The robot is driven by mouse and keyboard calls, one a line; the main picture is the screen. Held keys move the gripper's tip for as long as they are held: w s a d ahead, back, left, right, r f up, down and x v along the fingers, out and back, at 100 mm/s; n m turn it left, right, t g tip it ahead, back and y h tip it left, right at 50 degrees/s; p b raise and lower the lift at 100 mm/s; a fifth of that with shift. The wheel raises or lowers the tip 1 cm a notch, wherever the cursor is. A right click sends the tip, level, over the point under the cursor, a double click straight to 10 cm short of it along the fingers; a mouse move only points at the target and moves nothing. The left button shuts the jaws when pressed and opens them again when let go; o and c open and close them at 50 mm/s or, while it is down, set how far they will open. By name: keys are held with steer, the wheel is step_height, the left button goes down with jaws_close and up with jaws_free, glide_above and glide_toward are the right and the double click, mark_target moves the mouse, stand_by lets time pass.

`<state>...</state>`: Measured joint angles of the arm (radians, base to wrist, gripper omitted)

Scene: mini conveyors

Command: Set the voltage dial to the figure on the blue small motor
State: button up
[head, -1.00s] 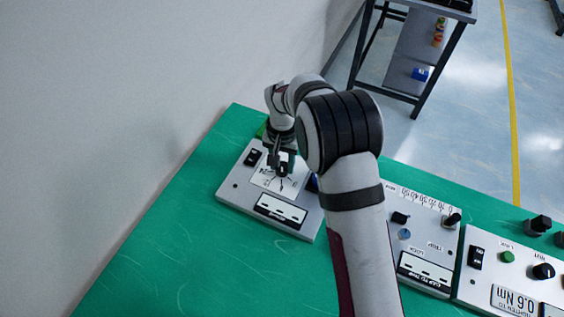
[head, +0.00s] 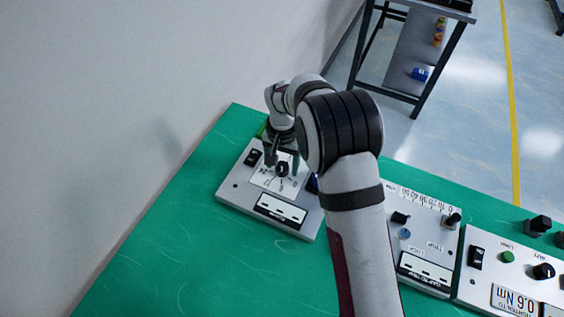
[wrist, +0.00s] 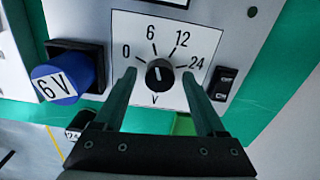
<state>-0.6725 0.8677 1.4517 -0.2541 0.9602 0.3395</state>
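The voltage dial (wrist: 159,74) is a black round knob on a white plate marked 0, 6, 12, 24 and V. Its small pale mark is too small to read surely. It also shows in the head view (head: 282,170). The blue small motor (wrist: 55,82), labelled 6 V, sits in a dark square holder left of the dial; in the head view it is mostly hidden by my arm. My gripper (wrist: 160,80) is open, with a finger on each side of the knob and visible gaps between; it also shows in the head view (head: 283,160).
A black rocker switch (wrist: 223,83) is right of the dial. The dial's grey panel (head: 233,195) stands on a green table (head: 150,260), with more panels (head: 435,235) to the right. Bare table lies in front. A wall borders the left.

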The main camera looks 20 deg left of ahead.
mark_target(282, 166)
step_height(282, 166, up, 16)
stand_by(0.4)
steer(key=shift+f, duration=0.1)
